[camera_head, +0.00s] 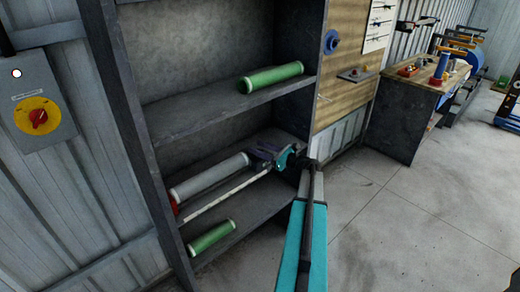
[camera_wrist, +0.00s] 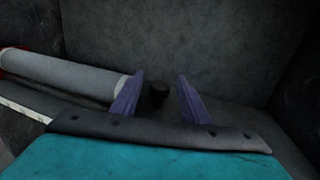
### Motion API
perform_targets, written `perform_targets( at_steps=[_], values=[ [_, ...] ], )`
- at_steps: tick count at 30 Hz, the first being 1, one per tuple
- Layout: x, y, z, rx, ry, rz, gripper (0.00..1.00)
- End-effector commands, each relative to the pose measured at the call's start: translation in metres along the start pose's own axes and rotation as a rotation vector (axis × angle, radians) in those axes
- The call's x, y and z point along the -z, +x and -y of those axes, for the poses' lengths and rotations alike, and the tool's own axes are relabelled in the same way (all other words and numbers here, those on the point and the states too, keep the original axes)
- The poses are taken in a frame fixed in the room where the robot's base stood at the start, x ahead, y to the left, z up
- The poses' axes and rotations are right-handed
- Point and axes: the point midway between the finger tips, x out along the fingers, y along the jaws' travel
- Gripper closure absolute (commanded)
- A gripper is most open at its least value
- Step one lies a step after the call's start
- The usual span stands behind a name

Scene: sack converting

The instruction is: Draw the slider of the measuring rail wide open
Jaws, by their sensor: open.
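The white measuring rail (camera_head: 225,197) lies on a middle shelf, running from the front left back toward my gripper. A short marked length of the rail (camera_wrist: 22,117) shows at the left of the wrist view. My gripper (camera_head: 262,151) is over the rail's right end, its purple fingers apart. In the wrist view, a small dark knob (camera_wrist: 158,94) shows between the open fingers, with gaps on both sides. I cannot tell whether this knob belongs to the slider. My gripper hides the rail's right end.
A grey roll (camera_head: 210,177) with a red end lies beside the rail. Green rolls lie on the shelf above (camera_head: 271,77) and below (camera_head: 211,237). The shelf's right wall (camera_head: 313,60) is close to my arm. Floor to the right is clear up to a workbench (camera_head: 398,125).

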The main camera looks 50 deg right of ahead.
Motion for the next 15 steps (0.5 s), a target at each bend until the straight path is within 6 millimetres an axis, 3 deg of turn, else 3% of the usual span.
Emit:
perform_targets(
  at_steps=[3, 10, 15],
  values=[
    [0.0, -0.0003, 0.0001, 0.0, 0.0, 0.0, 0.62],
    [-0.0001, -0.0006, 0.0002, 0.0, 0.0, 0.0, 1.0],
    [-0.0002, -0.0009, 0.0005, 0.0, 0.0, 0.0, 1.0]
  ],
)
